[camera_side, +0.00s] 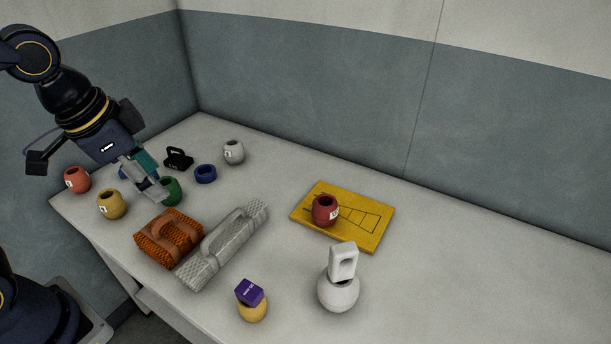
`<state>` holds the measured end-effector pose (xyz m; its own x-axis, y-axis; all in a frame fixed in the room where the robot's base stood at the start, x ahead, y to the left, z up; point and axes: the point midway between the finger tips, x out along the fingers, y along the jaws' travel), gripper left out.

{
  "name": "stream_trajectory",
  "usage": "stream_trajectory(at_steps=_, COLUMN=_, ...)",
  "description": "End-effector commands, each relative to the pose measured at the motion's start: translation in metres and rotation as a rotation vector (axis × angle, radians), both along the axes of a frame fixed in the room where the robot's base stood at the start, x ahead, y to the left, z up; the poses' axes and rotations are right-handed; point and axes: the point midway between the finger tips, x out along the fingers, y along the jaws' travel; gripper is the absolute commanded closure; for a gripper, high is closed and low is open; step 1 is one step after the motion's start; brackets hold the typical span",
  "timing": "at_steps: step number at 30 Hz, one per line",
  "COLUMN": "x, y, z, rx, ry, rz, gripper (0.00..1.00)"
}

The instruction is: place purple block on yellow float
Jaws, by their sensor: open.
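The purple block (250,291) sits tilted on top of a small yellow float (253,312) near the table's front edge. No gripper touches either of them. A second yellow float (111,205) stands at the left side of the table. My gripper (158,192) is open at the left, pointing down close to a green float (171,190), which it partly covers. I cannot tell whether the fingers touch the green float. My gripper is well away from the purple block.
An orange net bundle (166,240) and a grey net roll (222,250) lie mid-table. A yellow board (366,237) bears a red float (325,209). A white handled float (339,292) stands at front right. Orange (77,179) and white (234,151) floats stand behind. The right side is clear.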

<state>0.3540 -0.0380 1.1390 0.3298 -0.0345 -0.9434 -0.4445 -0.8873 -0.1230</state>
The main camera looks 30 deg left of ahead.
Motion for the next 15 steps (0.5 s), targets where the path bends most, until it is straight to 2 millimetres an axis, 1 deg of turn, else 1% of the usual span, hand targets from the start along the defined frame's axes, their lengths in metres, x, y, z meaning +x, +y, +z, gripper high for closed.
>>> stream_trajectory(at_steps=1, x=-0.010, y=0.012, z=0.011, rx=-0.035, ry=-0.044, rz=0.113, gripper=0.40)
stream_trajectory(at_steps=3, x=-0.024, y=0.024, z=0.020, rx=-0.083, ry=-0.085, rz=0.250, gripper=0.40)
stream_trajectory(at_steps=6, x=-0.036, y=0.034, z=0.027, rx=-0.133, ry=-0.124, rz=0.381, gripper=0.40)
stream_trajectory(at_steps=10, x=-0.043, y=0.038, z=0.029, rx=-0.161, ry=-0.143, rz=0.451, gripper=0.40)
stream_trajectory(at_steps=15, x=-0.044, y=0.038, z=0.029, rx=-0.163, ry=-0.144, rz=0.457, gripper=0.40)
